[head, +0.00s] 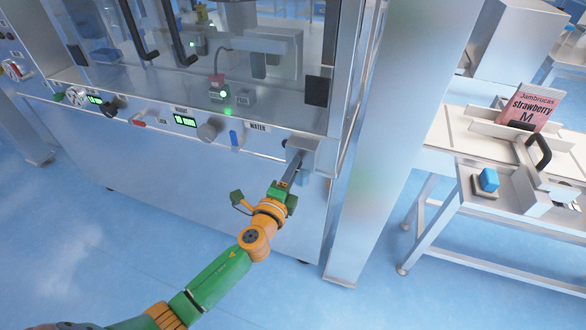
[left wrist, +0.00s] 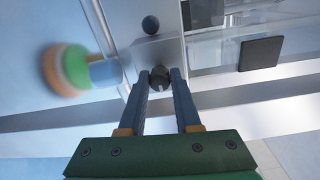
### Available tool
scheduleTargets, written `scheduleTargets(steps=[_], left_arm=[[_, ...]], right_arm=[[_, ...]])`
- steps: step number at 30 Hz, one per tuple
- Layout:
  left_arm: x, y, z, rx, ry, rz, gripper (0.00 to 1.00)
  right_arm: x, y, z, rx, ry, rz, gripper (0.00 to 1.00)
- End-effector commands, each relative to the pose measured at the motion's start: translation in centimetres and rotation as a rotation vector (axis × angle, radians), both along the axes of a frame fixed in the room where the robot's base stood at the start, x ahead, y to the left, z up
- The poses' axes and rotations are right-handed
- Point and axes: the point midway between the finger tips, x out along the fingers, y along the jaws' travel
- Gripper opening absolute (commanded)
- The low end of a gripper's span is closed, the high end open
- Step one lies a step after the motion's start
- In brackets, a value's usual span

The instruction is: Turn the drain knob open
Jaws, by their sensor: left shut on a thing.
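The drain knob (left wrist: 163,78) is a small dark round knob on a steel housing. It sits between the two fingertips of my left gripper (left wrist: 161,76) in the left wrist view. In the head view my left gripper (head: 295,163) reaches up to the steel housing (head: 303,147) at the right end of the machine's lower panel, and its fingers are shut on the knob. The knob is mostly hidden there by the fingers, and its turn angle is hard to read. My right gripper is not in view.
The machine's control panel (head: 165,122) has several knobs and green displays, with a WATER label left of the housing. A steel post (head: 385,130) stands to the right. Further right, a bench (head: 470,130) holds a strawberry pouch (head: 530,108) and a blue button (head: 488,180).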

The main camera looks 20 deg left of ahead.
Motion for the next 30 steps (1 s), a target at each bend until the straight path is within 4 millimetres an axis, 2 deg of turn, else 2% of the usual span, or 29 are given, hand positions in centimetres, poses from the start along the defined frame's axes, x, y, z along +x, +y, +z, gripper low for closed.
scheduleTargets(steps=[21,22,24,25,30], left_arm=[[-0.02,-0.03,-0.08,0.066,0.0,-0.001,0.0],[-0.02,-0.03,-0.08,0.066,0.0,-0.001,0.37],[-0.02,-0.03,-0.08,0.066,0.0,0.0,0.56],[-0.02,-0.02,-0.08,0.066,0.0,0.0,0.62],[-0.01,-0.01,-0.05,0.065,-0.001,0.0,0.62]], right_arm=[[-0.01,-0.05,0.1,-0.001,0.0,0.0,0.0],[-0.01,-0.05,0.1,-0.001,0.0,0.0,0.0],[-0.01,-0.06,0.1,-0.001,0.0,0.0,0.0],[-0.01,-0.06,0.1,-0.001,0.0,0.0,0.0],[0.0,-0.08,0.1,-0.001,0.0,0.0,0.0]])
